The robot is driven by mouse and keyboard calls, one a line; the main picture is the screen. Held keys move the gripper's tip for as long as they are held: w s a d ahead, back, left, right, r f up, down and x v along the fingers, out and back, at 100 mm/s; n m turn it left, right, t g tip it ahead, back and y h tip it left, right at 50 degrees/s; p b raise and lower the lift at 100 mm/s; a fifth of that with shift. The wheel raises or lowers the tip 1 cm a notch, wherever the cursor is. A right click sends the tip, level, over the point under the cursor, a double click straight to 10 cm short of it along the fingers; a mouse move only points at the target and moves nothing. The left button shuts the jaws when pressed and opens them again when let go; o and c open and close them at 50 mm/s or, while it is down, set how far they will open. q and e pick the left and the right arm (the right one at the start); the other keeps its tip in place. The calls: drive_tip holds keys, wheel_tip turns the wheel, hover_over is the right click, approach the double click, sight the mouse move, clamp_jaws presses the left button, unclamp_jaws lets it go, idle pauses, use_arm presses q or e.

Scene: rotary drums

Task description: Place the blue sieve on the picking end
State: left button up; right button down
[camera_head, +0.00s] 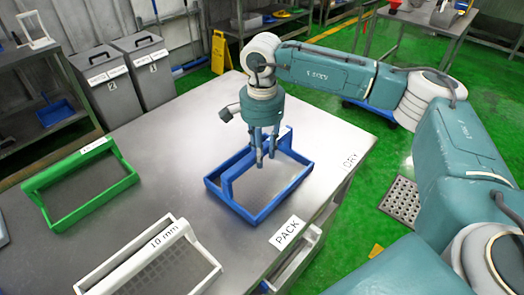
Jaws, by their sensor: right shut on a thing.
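The blue sieve (230,203) is a rectangular frame with a mesh floor and a raised handle bar along its length. It is at the right part of the steel table (180,125), near the corner between the PACK label (287,233) and the DRY label (350,160). My right gripper (266,157) points down from above and is shut on the sieve's handle bar. The sieve looks level; I cannot tell if it touches the table. My left gripper is not in view.
A green sieve (60,219) lies at the table's left, and a white sieve labelled 10 mm (205,258) at the front. Two grey bins (150,85) stand behind the table. The tabletop between the green and blue sieves is clear.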

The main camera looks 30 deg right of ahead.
drive_tip(key=shift+f, duration=0.25)
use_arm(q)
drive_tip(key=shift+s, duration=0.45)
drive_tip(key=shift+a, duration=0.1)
use_arm(e)
drive_tip(key=shift+f, duration=0.15)
drive_tip(key=c, duration=1.3)
unclamp_jaws()
drive_tip(key=shift+c, duration=0.2)
use_arm(q)
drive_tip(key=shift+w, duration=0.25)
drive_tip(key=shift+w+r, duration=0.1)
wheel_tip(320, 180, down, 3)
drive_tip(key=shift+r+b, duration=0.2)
drive_tip(key=shift+b, duration=1.05)
use_arm(e)
wheel_tip(320, 180, up, 12)
